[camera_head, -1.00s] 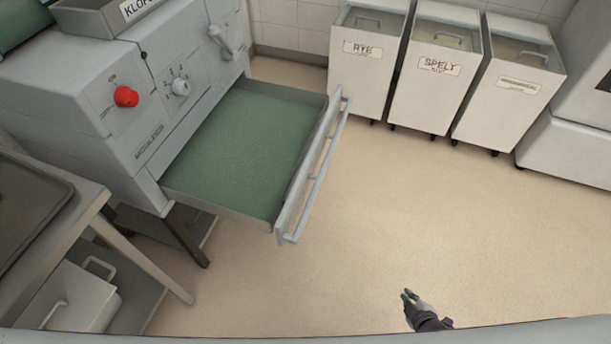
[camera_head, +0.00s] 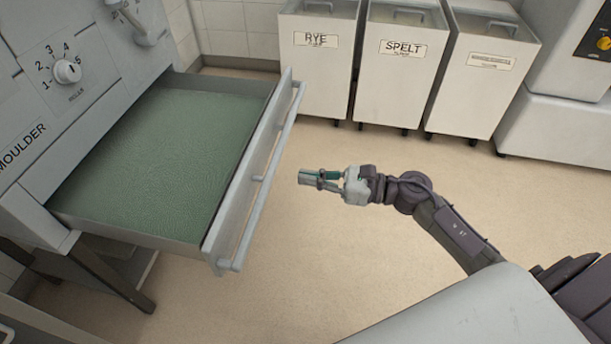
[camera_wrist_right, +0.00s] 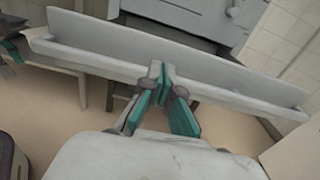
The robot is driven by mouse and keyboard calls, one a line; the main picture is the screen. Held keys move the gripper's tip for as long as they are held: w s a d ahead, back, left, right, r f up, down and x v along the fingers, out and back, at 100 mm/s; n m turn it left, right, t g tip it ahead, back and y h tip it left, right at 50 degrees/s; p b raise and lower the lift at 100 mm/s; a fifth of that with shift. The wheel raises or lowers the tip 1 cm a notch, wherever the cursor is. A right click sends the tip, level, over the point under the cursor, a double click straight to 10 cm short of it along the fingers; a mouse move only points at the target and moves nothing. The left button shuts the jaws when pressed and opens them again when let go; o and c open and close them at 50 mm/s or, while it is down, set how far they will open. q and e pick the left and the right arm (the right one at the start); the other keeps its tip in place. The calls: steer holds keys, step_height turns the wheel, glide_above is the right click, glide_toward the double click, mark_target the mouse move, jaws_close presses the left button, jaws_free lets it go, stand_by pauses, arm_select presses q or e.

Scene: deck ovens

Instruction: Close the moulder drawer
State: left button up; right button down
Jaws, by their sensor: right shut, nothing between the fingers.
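The moulder drawer (camera_head: 225,215) is pulled out from the grey moulder (camera_head: 100,55). Its floor (camera_head: 160,150) is green, and its front carries a long bar handle (camera_head: 268,170). My right gripper (camera_head: 303,178) is shut and empty. It points at the outside of the drawer front, near the middle of the handle, with a small gap showing in the head view. In the right wrist view the shut fingertips (camera_wrist_right: 160,73) overlap the pale drawer front (camera_wrist_right: 100,42), and I cannot tell there whether they touch.
Several white bins stand along the back wall, among them the rye bin (camera_head: 315,65) and the spelt bin (camera_head: 400,70). A white machine (camera_head: 560,125) is at the right. The tan floor (camera_head: 330,260) between the drawer and my right arm is clear.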

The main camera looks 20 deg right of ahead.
mark_target(248, 168)
steer(key=x, duration=1)
steer(key=shift+w+a+p, duration=0.15)
steer(key=shift+w+p, duration=0.05)
steer(key=shift+p, duration=0.15)
steer(key=shift+w+a, duration=0.15)
steer(key=shift+a, duration=0.1)
arm_select(q)
steer(key=x, duration=0.3)
steer(key=shift+s+f, duration=0.15)
steer(key=shift+s, duration=0.15)
steer(key=shift+w, duration=0.15)
